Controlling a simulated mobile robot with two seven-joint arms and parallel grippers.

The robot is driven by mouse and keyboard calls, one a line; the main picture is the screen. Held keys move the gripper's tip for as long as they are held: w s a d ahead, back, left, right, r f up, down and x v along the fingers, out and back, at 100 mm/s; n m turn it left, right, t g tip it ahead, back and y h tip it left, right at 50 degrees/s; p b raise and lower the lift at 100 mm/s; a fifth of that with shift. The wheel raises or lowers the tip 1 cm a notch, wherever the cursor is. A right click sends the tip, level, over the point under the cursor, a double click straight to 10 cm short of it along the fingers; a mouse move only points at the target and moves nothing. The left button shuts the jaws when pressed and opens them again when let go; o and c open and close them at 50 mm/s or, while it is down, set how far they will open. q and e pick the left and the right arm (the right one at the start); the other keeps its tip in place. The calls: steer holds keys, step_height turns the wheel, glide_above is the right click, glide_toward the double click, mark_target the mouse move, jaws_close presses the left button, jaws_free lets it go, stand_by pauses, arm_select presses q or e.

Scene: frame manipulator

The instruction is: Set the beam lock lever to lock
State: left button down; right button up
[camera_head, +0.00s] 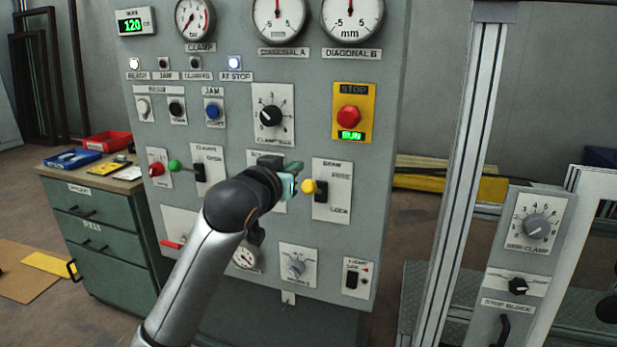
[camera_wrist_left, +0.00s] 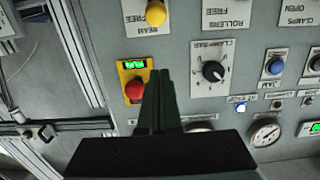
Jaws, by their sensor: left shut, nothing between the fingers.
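The beam lock lever has a yellow ball knob (camera_head: 308,186) and sits on a white plate (camera_head: 340,190) marked FREE above and LOCK below. The knob is level with the upper part of the plate, nearer the FREE word; the exact lever angle is hard to tell. In the left wrist view the yellow knob (camera_wrist_left: 155,12) shows at the top edge, beside the BEAM FREE text. My left gripper (camera_head: 291,182) is just left of the knob in the head view; whether they touch cannot be told. Its fingers (camera_wrist_left: 158,78) are shut and empty. My right gripper is not in view.
Above the lever is the red stop button (camera_head: 348,117) on a yellow plate. The clamp dial (camera_head: 270,116) is above my gripper. A metal post (camera_head: 461,190) stands right of the panel.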

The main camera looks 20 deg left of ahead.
arm_select(q)
glide_above(307, 184)
steer(key=w, duration=0.2)
steer(key=shift+d+f, duration=0.1)
steer(key=shift+f, duration=0.65)
steer(key=f, duration=0.1)
steer(key=s+f, duration=0.1)
steer(key=shift+s+f+b, duration=0.15)
steer(key=shift+f+b, duration=0.15)
steer(key=shift+b, duration=0.05)
steer(key=shift+s+f, duration=0.35)
steer(key=shift+f, duration=0.15)
